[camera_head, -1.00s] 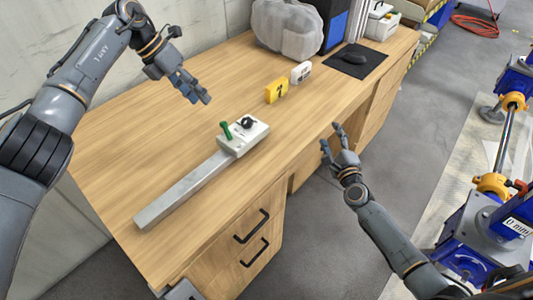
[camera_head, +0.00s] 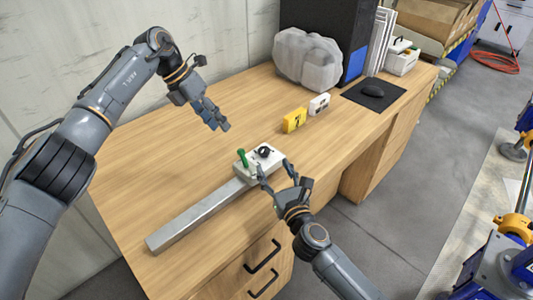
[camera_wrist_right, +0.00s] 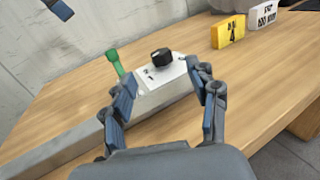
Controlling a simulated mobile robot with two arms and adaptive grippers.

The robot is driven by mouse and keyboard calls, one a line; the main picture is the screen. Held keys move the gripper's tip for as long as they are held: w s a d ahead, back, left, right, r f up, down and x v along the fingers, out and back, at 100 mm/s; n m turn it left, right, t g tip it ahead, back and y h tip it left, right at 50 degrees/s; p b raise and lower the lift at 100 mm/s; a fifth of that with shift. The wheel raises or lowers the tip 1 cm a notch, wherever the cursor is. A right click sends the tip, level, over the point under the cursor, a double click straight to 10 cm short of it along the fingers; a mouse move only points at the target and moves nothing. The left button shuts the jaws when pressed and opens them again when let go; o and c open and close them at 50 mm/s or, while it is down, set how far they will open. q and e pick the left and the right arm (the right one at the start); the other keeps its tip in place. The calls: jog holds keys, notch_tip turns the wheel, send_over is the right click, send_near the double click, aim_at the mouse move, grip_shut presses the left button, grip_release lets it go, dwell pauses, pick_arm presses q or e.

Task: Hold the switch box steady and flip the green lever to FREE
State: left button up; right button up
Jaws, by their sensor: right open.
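The white switch box (camera_head: 268,156) sits at the far end of a grey metal bar (camera_head: 196,217) on the wooden desk. It carries a green lever (camera_head: 241,156) and a black knob (camera_head: 263,151). In the right wrist view the green lever (camera_wrist_right: 115,62) stands tilted beside the black knob (camera_wrist_right: 161,56) on the box (camera_wrist_right: 165,72). My right gripper (camera_head: 273,175) is open at the near side of the box, its fingers spread to either side of it; contact cannot be told. My left gripper (camera_head: 222,126) is empty above the desk, behind and left of the box.
A yellow tag block (camera_head: 294,120) and a white tag block (camera_head: 319,104) stand behind the box. A wrapped grey bundle (camera_head: 308,59), a black mat with a mouse (camera_head: 373,90) and a white bin (camera_head: 402,60) are farther back. The desk's left part is clear.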

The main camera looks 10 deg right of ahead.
aim_at(266, 153)
jog(key=w, duration=0.3)
jog(key=w+a, duration=0.1)
jog(key=w, duration=0.4)
jog(key=shift+w+a, duration=0.3)
jog(key=shift+a, duration=0.05)
jog(key=shift+c, duration=0.3)
